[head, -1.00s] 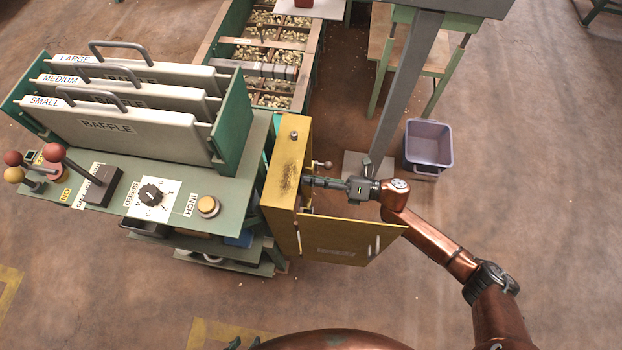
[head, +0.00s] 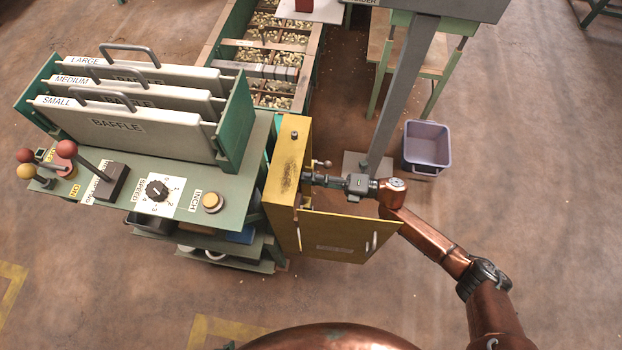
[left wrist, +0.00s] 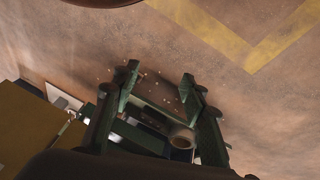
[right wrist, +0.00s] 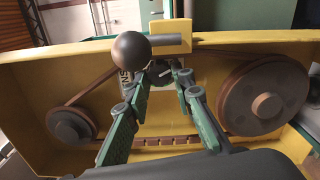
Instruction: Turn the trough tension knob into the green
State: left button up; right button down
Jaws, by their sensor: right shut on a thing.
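The tension knob (right wrist: 160,73) is a small dark knob with a pale pointer line, inside the yellow belt housing (right wrist: 230,45). In the right wrist view my right gripper (right wrist: 161,78) has its fingertips closed on the knob's sides. A scale plate (right wrist: 127,92) with partly covered lettering lies behind the left finger. I cannot make out a green zone. In the head view the housing (head: 289,170) hides the knob and my fingertips; the right gripper reaches in from the right. My left gripper (left wrist: 158,88) is open and empty above the floor in the left wrist view.
Belt pulleys (right wrist: 265,97) flank the gripper. The yellow door (head: 340,238) hangs open below the arm. The control panel (head: 235,190) is at left; a purple bin (head: 427,146) stands at right.

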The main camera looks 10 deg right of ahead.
jog(key=shift+m+p, duration=0.35)
jog(key=shift+m, duration=0.95)
jog(key=c, duration=1.9)
grip_release()
jog(key=shift+c, duration=0.2)
jog(key=shift+d, duration=0.1)
jog(key=v, duration=1.2)
